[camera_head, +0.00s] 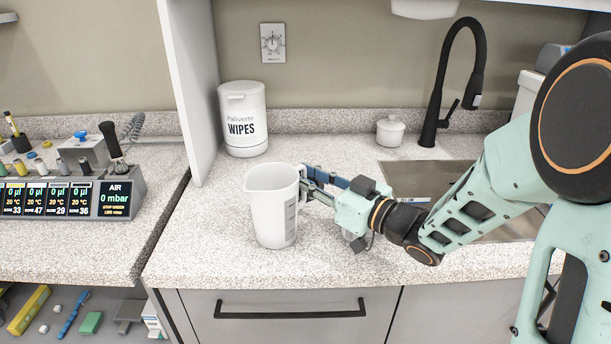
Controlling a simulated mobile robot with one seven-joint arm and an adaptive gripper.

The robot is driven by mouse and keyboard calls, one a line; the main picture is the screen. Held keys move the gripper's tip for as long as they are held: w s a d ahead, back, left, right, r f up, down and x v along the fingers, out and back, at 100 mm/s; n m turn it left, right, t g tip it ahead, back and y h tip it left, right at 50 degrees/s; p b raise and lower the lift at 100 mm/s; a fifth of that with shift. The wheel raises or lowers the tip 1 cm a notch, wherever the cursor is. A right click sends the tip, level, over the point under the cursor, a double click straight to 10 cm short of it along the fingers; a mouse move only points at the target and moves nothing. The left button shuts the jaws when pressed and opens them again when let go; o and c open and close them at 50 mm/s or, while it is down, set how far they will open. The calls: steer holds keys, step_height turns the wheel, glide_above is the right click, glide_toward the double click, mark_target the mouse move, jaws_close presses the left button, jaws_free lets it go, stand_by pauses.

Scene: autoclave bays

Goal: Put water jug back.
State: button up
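The white water jug (270,208) stands upright on, or very close to, the speckled countertop, left of the sink. Its spout points left and its handle side faces right, with graduation marks on its right front. My gripper (306,184) reaches in from the right at the jug's handle side. The fingers are at the handle and partly hidden by it, so I cannot tell whether they are closed on it. The jug's inside is mostly out of sight.
A white wipes canister (243,120) stands behind the jug. A black faucet (436,95), a sink (425,180) and a small lidded white pot (390,131) are to the right. A white partition (190,80) divides off the left counter with its instrument panel (110,198).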

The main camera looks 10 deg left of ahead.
steer(key=shift+r, duration=0.25)
steer(key=v, duration=1.2)
steer(key=shift+p, duration=0.45)
steer(key=shift+f, duration=0.1)
